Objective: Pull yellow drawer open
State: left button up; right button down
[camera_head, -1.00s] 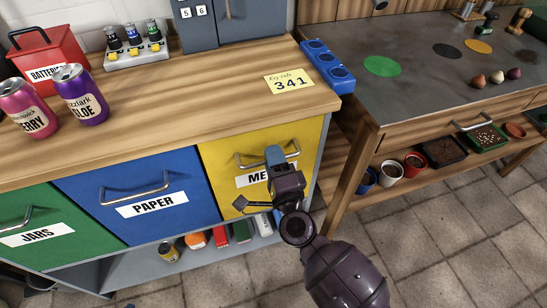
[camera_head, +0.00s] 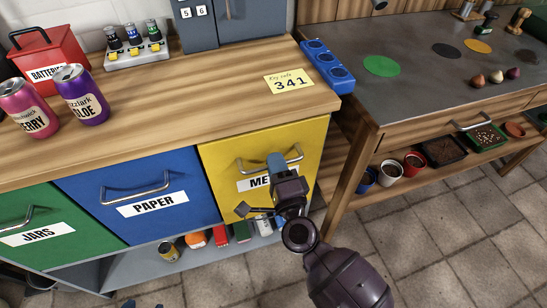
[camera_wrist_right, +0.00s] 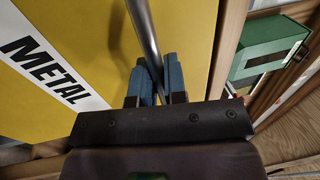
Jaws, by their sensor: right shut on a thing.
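The yellow drawer (camera_head: 225,163), labelled METAL, is at the right end of the cabinet's drawer row. It also shows in the right wrist view (camera_wrist_right: 100,30). Its metal bar handle (camera_head: 293,155) runs between the blue finger pads in the right wrist view (camera_wrist_right: 145,30). My right gripper (camera_head: 275,162) is shut on this handle, near the bar's middle. The gripper hides part of the label. The drawer front looks close to flush with the cabinet; any small gap is hard to judge. Small blue shapes at the bottom edge may be my left gripper (camera_head: 145,305), barely showing.
The blue PAPER drawer (camera_head: 100,183) and green JARS drawer (camera_head: 85,238) look closed on the left. Cans and cartons sit on the shelf (camera_head: 145,268) below. A workbench (camera_head: 420,75) stands close on the right. Tiled floor (camera_head: 440,240) is clear in front.

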jog(key=r+v, duration=0.2)
jog(key=v, duration=1.1)
jog(key=s+r+v, duration=0.1)
jog(key=r+v, duration=0.2)
jog(key=v, duration=1)
jog(key=shift+s+d+p, duration=0.25)
jog(key=shift+s+p, duration=0.05)
jog(key=c, duration=1.2)
grip_release()
jog(key=shift+s+f, duration=0.1)
jog(key=v, duration=1)
jog(key=shift+s, duration=0.3)
jog(key=shift+w, duration=0.1)
